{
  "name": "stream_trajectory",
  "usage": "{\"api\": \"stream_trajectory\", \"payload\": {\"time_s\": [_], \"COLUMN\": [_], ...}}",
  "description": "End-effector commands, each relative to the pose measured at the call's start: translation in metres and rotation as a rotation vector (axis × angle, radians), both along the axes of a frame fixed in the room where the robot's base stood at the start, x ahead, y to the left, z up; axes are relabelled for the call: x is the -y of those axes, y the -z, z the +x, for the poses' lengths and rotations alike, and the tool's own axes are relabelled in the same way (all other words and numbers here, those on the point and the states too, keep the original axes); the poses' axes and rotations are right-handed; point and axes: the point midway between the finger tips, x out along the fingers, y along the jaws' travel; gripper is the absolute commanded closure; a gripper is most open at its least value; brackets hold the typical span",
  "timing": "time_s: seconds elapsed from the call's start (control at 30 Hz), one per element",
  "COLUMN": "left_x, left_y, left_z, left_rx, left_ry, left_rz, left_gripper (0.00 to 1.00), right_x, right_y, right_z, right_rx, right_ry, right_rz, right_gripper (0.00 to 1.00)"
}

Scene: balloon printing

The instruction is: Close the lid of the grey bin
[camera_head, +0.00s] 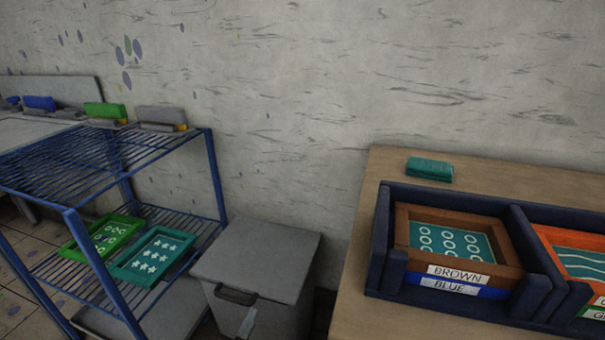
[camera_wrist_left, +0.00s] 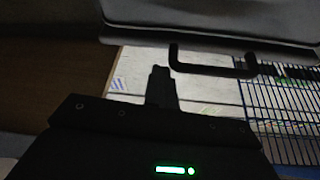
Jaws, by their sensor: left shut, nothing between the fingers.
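The grey bin (camera_head: 283,312) stands on the floor between the blue rack and the wooden table. Its grey lid (camera_head: 262,254) lies over the top and looks flat; I cannot tell whether a thin gap is left. A dark handle (camera_head: 235,295) sits at the lid's front edge. In the left wrist view the grey lid (camera_wrist_left: 215,20) fills the top, with the dark handle (camera_wrist_left: 215,70) beside my left gripper (camera_wrist_left: 160,72). My left gripper is shut and empty, seemingly apart from the handle. My right gripper is out of view.
The blue wire rack (camera_head: 216,180) stands close left of the bin, holding a green frame (camera_head: 103,235) and a teal frame (camera_head: 153,254). The wooden table (camera_head: 365,250) at right carries a dark blue holder (camera_head: 383,235) with framed screens. The wall is behind.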

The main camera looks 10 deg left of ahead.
Motion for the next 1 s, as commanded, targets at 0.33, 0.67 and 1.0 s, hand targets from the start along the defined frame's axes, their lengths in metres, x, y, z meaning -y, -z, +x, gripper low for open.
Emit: {"api": "stream_trajectory", "payload": {"time_s": [0.33,0.67,1.0], "left_x": [-0.015,-0.018,-0.023], "left_y": [-0.004,0.001,0.029], "left_z": [0.008,-0.003,-0.065], "left_rx": [0.009,0.009,0.004], "left_ry": [-0.037,-0.036,-0.008], "left_rz": [0.014,0.015,0.009], "left_gripper": [1.0,1.0,1.0], "right_x": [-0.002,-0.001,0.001], "right_y": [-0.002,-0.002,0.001], "right_z": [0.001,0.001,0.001], "right_rx": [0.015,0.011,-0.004], "right_ry": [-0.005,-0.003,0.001], "right_rz": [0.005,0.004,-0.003], "right_gripper": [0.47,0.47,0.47]}}
